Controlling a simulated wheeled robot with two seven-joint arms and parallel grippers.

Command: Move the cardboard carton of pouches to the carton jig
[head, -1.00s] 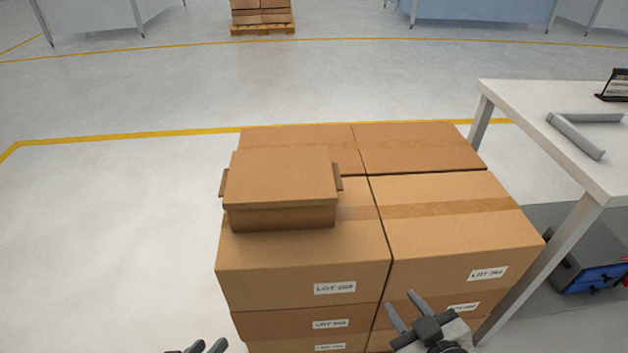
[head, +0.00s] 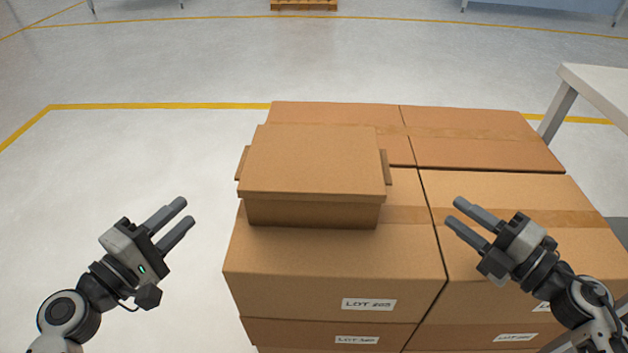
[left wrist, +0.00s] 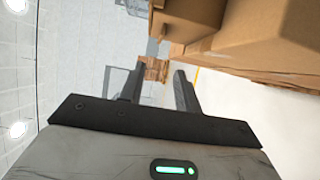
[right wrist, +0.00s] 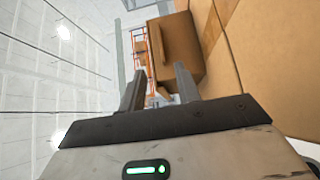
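The cardboard carton (head: 314,165) is a lidded brown box with a tab on each side. It sits on the near-left box of a stack of larger cartons (head: 330,270); its contents are hidden under the lid. My left gripper (head: 182,216) is open and empty, left of the carton and apart from it. My right gripper (head: 452,212) is open and empty, right of the carton and apart from it, near the stack's right side. The carton also shows in the left wrist view (left wrist: 195,18) and the right wrist view (right wrist: 182,55). The carton jig is not in view now.
A white table (head: 600,88) is partly visible at the right edge, beside the stack. Yellow floor lines (head: 160,106) run behind and left of the stack. The floor at left is clear. A wooden pallet (head: 304,5) stands far back.

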